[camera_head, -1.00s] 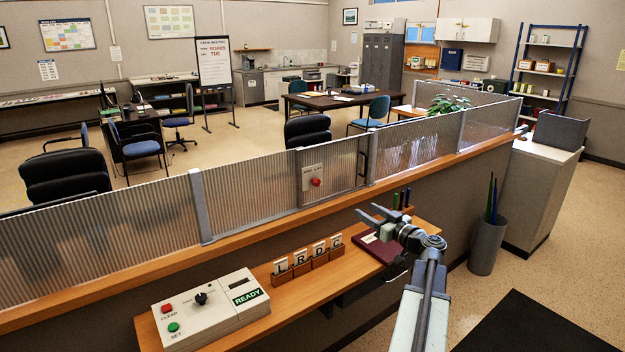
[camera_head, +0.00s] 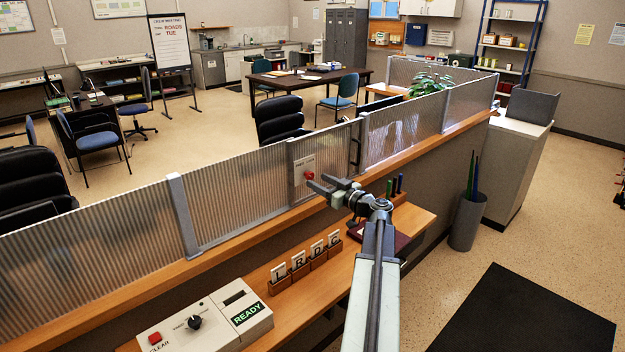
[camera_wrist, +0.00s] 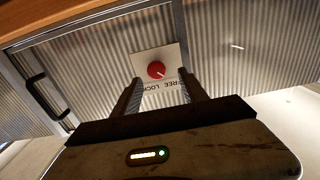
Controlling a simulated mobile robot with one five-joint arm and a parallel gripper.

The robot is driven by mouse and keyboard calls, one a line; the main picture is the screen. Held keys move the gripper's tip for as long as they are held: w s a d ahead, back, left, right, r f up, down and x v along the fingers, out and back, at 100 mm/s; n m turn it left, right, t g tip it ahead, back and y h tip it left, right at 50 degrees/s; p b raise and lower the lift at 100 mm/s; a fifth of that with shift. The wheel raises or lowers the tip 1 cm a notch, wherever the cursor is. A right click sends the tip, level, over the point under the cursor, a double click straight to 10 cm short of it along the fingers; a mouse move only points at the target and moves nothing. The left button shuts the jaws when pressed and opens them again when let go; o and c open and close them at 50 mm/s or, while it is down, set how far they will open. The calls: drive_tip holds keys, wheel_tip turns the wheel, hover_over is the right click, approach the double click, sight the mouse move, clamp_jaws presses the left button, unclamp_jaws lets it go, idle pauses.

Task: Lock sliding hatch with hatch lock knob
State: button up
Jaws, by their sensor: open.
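The hatch lock knob (camera_head: 309,175) is a small round red knob on a pale plate on the corrugated sliding hatch (camera_head: 331,150). In the wrist view the red knob (camera_wrist: 156,70) has a short white mark, and its plate shows the words FREE and LOCK, upside down. My gripper (camera_head: 318,184) is open, with its fingertips close to the knob in the head view. In the wrist view my gripper (camera_wrist: 158,88) has one finger on each side below the knob, and the knob shows beyond the gap between the tips. I cannot tell any contact.
A dark handle (camera_head: 358,145) is at the hatch's right edge. Below the wooden ledge, a shelf holds a control box (camera_head: 205,322) reading READY, letter blocks (camera_head: 305,262) and a pen holder (camera_head: 398,190). A bin (camera_head: 467,222) stands to the right.

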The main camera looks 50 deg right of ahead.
sight(311, 176)
drive_tip(key=w, duration=0.3)
drive_tip(key=shift+w+d, duration=0.35)
